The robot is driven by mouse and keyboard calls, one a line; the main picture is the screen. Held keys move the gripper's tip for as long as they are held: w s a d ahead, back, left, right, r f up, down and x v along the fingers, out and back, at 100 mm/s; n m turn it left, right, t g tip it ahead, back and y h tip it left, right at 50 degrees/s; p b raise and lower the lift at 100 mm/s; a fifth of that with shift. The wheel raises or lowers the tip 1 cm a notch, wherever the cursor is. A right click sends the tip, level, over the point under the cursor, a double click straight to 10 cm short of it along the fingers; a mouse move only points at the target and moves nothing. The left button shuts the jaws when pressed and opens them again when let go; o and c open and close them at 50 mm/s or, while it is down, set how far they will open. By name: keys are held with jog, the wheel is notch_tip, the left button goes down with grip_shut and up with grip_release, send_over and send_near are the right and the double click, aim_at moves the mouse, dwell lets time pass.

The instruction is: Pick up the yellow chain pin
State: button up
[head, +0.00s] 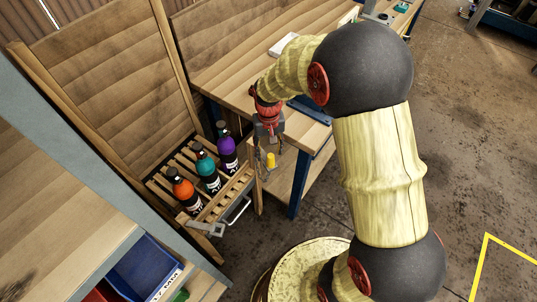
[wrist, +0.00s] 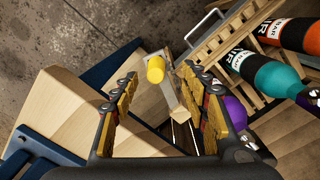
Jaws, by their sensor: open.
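The yellow chain pin (wrist: 155,70) shows in the wrist view as a short yellow cylinder, at the end of a wooden post beside the slatted rack. In the head view the yellow pin (head: 271,160) is small, just below my gripper (head: 267,148). In the wrist view my gripper (wrist: 165,100) is open, with its two yellow-padded fingers apart. The pin appears between the fingers and beyond their tips. I see no contact. Any chain on the pin cannot be made out.
A slatted wooden rack (head: 236,186) holds orange, teal and purple bottles (head: 228,154) close to the left of my gripper. A metal handle (head: 239,210) sticks out from its front. A wooden workbench (head: 225,80) with blue legs stands behind. Open floor (head: 470,150) lies to the right.

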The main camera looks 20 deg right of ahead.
aim_at(271, 155)
jog(key=shift+w, duration=0.4)
jog(key=shift+s+f, duration=0.15)
jog(key=shift+f, duration=0.15)
jog(key=shift+f+b, duration=0.35)
jog(key=shift+f, duration=0.5)
jog(key=f, duration=0.1)
jog(key=f+b, duration=0.1)
jog(key=f, duration=0.3)
jog(key=shift+d+b, duration=0.35)
jog(key=shift+d, duration=0.05)
jog(key=shift+c, duration=1)
grip_shut()
